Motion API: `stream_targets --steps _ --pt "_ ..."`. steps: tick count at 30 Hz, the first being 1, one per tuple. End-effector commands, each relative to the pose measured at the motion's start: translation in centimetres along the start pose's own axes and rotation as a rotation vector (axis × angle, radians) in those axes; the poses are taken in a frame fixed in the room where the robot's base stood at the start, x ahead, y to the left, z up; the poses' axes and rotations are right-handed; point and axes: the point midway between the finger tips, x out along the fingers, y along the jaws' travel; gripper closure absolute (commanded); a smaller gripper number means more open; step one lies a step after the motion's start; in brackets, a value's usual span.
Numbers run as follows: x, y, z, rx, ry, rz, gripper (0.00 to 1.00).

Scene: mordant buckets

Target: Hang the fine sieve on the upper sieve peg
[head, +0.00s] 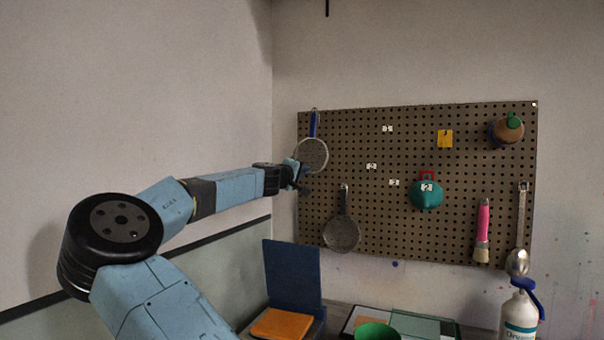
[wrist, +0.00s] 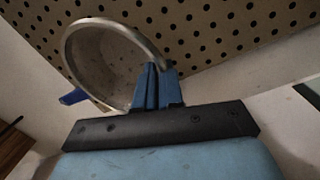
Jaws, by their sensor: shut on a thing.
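The fine sieve (head: 311,155) has a round metal rim and a blue handle (head: 314,124) pointing up. It is at the upper left of the pegboard, with the handle's top end near the board's upper edge; I cannot tell whether it is on the upper sieve peg, which I cannot make out separately. My gripper (head: 299,172) is at the sieve's lower left. In the wrist view, my gripper (wrist: 158,82) is shut on the rim of the sieve (wrist: 75,42), beside the pegboard.
A darker sieve (head: 342,232) hangs below on the pegboard (head: 460,175). A teal funnel (head: 426,196), pink-handled brush (head: 482,228), ladle (head: 521,225) and brown round item (head: 508,131) hang farther right. A blue panel (head: 290,272), green bowl (head: 377,332) and white bottle (head: 519,318) are below.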

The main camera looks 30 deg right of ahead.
Motion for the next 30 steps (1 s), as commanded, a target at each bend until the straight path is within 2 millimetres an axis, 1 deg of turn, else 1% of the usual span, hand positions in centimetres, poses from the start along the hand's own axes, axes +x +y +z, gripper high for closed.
stream_targets --steps 6,7,15,16,25,30 --pt "0.0 0.1 0.0 0.000 0.000 0.001 1.00" --pt "0.0 0.1 0.0 0.000 0.000 0.001 0.91" --pt "0.0 0.0 0.0 0.000 0.000 0.000 0.65" --pt "0.0 0.0 0.0 0.000 0.000 0.000 0.63" --pt "-0.2 -0.1 0.0 -0.001 0.000 -0.001 0.63" --pt "-1.6 -0.2 -0.1 -0.002 0.002 -0.002 0.63"
